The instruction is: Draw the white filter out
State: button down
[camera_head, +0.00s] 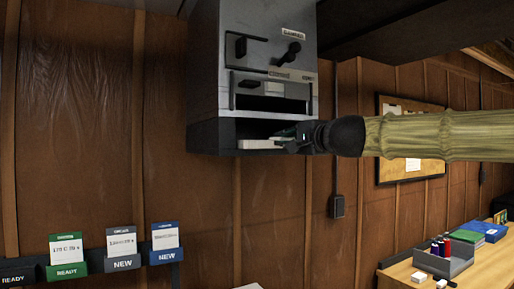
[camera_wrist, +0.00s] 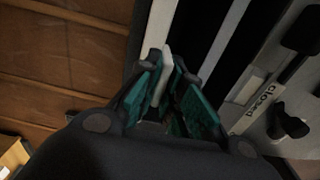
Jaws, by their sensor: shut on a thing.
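The grey wall unit (camera_head: 205,75) hangs on the wood-panelled wall, with an open dark bay at its bottom. A pale flat slab, seemingly the white filter (camera_head: 257,144), shows in this bay at its front edge. My gripper (camera_head: 291,138) reaches in from the right at the bay's mouth. In the wrist view my gripper (camera_wrist: 166,100) has its teal-padded fingers closed on a narrow white edge (camera_wrist: 166,72), which seems to be the filter. The rest of it is hidden by the fingers and the unit.
Above the bay, the unit has a handled front (camera_head: 270,90) and dark knobs (camera_head: 292,53). A "closed" label (camera_wrist: 262,100) shows in the wrist view. Card holders (camera_head: 66,256) hang at lower left. A wooden bench (camera_head: 480,268) with a grey tray (camera_head: 443,263) stands at right.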

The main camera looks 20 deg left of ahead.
jog(key=v, duration=1.8)
jog(key=shift+s+d+b, duration=0.25)
jog(key=shift+b, duration=0.15)
dwell(1.1)
jog(key=shift+s+d+r+p, duration=0.5)
jog(key=shift+s+d+p, duration=0.1)
jog(key=shift+d, duration=0.2)
jog(key=shift+s+d+r+p, duration=0.5)
jog(key=shift+s+d+p, duration=0.15)
jog(key=shift+d, duration=0.15)
jog(key=shift+a, duration=0.1)
